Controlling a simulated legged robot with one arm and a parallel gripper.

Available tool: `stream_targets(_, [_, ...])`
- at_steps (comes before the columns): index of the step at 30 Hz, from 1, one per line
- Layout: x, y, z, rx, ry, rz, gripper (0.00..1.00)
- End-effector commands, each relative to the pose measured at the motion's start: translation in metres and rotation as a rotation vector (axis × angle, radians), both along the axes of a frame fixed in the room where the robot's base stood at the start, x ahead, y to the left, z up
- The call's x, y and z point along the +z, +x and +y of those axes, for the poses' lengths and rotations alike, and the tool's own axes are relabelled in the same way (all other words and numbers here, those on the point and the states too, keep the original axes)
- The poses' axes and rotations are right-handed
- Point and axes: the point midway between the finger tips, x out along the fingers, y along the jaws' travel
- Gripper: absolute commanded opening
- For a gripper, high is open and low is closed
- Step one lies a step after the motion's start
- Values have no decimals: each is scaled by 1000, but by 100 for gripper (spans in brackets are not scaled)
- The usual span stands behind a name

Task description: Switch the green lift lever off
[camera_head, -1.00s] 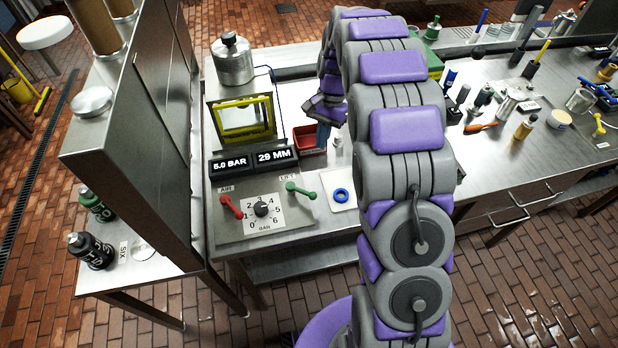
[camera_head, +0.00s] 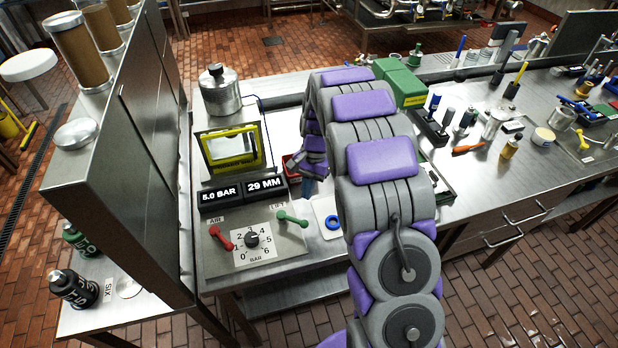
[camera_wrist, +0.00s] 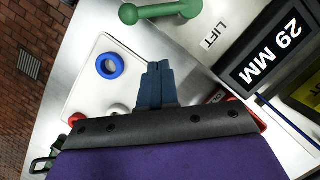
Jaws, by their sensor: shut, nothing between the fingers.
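The green lift lever (camera_head: 291,218) sits on the right of the metal control panel, below the display reading 29 MM (camera_head: 266,185). Its handle points to the right and slightly down in the head view. In the wrist view the green lever (camera_wrist: 160,11) lies at the top edge, partly cut off, beside the LIFT label (camera_wrist: 215,34). My gripper (camera_wrist: 159,66) is shut and empty, its blue fingers pointing toward the lever with a gap between.
A red air lever (camera_head: 221,238) and a BAR dial (camera_head: 252,239) share the panel. A blue ring (camera_wrist: 110,66) lies on a white plate (camera_wrist: 88,92) near my fingers.

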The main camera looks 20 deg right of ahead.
Motion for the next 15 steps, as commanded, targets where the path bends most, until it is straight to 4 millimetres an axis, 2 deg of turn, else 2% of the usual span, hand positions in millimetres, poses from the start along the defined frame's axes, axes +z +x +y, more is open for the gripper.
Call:
stream_targets(3, [-24, -6, 5, 0, 1, 4, 0])
stream_targets(9, [-25, -24, 23, 1, 1, 2, 0])
stream_targets(15, [-26, -31, 31, 1, 1, -1, 0])
